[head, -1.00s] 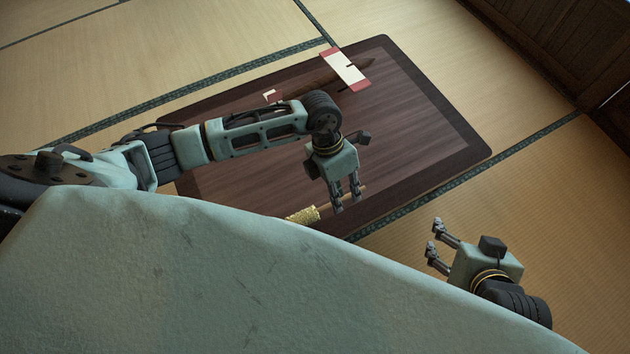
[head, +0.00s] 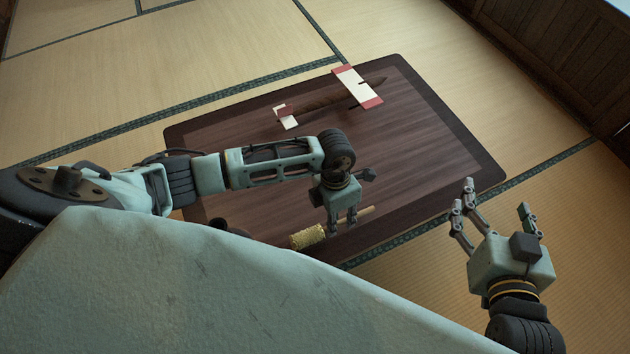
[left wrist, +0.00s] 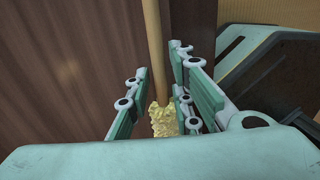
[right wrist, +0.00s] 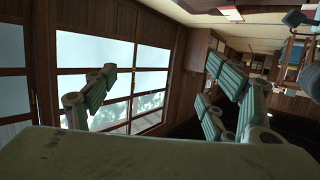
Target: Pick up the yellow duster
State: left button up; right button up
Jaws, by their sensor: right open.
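The yellow duster has a fluffy yellow head (head: 308,236) and a thin wooden handle (head: 366,212). It is at the near edge of the dark low table (head: 420,170) in the head view. My left gripper (head: 343,228) points down over its middle. In the left wrist view the yellow head (left wrist: 163,118) and handle (left wrist: 154,45) lie between the fingers of my left gripper (left wrist: 158,75). The fingers are partly closed, and I cannot tell whether they touch the duster. My right gripper (head: 495,205) is open and empty, right of the table; its fingers also show in the right wrist view (right wrist: 158,75).
Tatami (head: 200,60) surrounds the table. A wooden wall (head: 560,60) stands at the upper right. The table's right half is clear.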

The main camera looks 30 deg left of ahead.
aim_at(341, 226)
pick_arm(q)
jog(key=shift+d+f, duration=0.1)
jog(key=shift+f, duration=0.4)
grip_shut()
pick_arm(e)
jog(key=shift+w+a+r+t+y, duration=0.15)
jog(key=shift+w+r+t, duration=0.1)
jog(key=shift+r, duration=0.2)
jog(key=shift+w+a+r+t+y, duration=0.15)
jog(key=shift+r+t, duration=0.1)
jog(key=shift+r, duration=0.2)
pick_arm(q)
jog(key=shift+r, duration=0.1)
pick_arm(e)
jog(key=shift+s+d, duration=0.1)
